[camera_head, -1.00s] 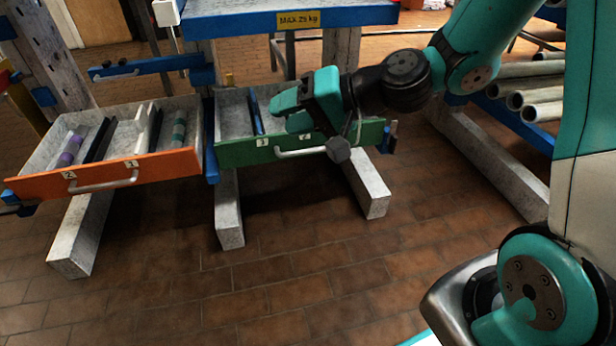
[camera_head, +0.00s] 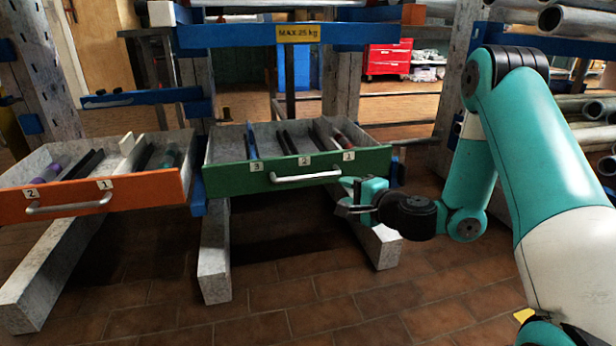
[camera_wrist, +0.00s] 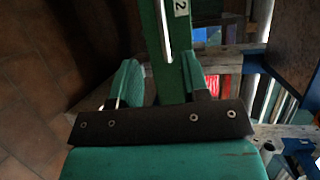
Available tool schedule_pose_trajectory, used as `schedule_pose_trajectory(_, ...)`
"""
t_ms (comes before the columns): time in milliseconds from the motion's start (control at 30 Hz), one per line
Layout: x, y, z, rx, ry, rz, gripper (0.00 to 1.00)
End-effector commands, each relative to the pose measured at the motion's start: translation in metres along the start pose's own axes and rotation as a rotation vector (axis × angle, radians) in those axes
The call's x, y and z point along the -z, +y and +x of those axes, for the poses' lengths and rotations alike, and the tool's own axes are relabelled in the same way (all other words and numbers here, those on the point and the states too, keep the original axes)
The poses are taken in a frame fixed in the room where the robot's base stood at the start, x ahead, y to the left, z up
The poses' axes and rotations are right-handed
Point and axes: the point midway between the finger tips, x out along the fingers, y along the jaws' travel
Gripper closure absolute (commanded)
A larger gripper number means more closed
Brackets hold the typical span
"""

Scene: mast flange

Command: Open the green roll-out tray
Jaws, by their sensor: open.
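The green tray (camera_head: 226,182) hangs below the blue beam, its inside showing from above. Its green front carries labels 3, 2 and 1 and a silver bar handle (camera_head: 306,177). My gripper (camera_head: 346,198) is open and empty, just below and right of the handle's right end, in front of the green front. In the wrist view, my fingers (camera_wrist: 160,78) stand apart. The green front (camera_wrist: 173,80) and the silver handle (camera_wrist: 164,35) show beyond and between them, the handle nearer the right finger. I see no contact with the handle.
An orange-fronted tray (camera_head: 130,197) with a similar handle stands open at the left. Pale support beams (camera_head: 214,262) reach forward under the trays. A blue beam (camera_head: 240,37) with a weight label crosses above. Metal pipes (camera_head: 585,20) lie at the right. The front floor is clear.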

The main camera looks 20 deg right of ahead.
Motion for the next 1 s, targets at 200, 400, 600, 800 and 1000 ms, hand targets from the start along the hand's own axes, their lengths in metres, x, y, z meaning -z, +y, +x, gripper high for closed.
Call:
schedule_pose_trajectory(200,-0.001,-0.009,0.021,-0.002,-0.003,0.0,0.58)
schedule_pose_trajectory(400,-0.003,-0.008,0.036,-0.002,-0.004,-0.001,0.58)
schedule_pose_trajectory(600,-0.003,-0.008,0.058,-0.002,-0.005,-0.003,0.58)
schedule_pose_trajectory(800,-0.003,0.0,0.092,0.004,-0.008,-0.009,0.58)
schedule_pose_trajectory(1000,-0.003,0.0,0.126,0.003,-0.005,-0.009,0.58)
